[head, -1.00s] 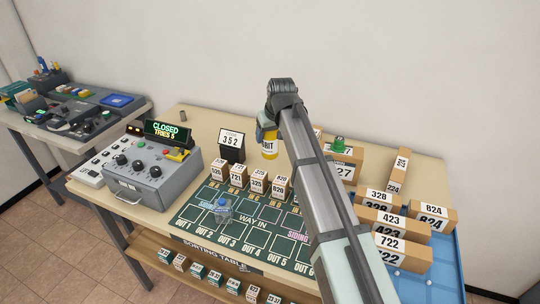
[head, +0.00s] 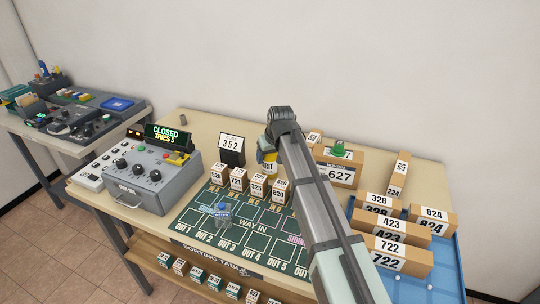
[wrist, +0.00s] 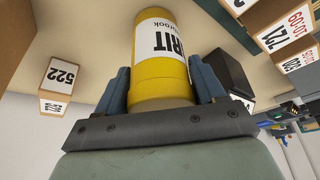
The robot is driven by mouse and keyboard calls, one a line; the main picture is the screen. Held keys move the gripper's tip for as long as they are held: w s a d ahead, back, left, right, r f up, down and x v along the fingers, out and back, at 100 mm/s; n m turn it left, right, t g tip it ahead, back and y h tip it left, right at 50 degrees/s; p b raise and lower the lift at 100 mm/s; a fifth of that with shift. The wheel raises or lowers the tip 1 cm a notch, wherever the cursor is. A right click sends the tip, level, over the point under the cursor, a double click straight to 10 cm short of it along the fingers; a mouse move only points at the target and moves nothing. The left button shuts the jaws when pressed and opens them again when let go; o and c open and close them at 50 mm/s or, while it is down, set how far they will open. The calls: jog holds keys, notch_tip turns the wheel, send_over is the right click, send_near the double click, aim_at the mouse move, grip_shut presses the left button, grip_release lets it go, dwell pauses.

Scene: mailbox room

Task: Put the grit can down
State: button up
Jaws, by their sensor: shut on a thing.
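The grit can (head: 268,157) is yellow with a white label; in the head view it is partly hidden behind my arm, above or on the back part of the sorting table. In the wrist view the can (wrist: 160,75) fills the middle. My gripper (wrist: 162,90) is shut on it, with a blue finger on each side. I cannot tell whether the can's base touches the table (head: 190,135).
Numbered boxes (head: 258,185) stand in a row just in front of the can. A black 352 sign (head: 231,149) stands to its left. The 627 box (head: 341,175) is to the right, and a blue tray (head: 447,261) holds more boxes.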

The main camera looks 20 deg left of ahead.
jog(key=o, duration=1.4)
jog(key=v, duration=1.2)
jog(key=shift+a, duration=0.1)
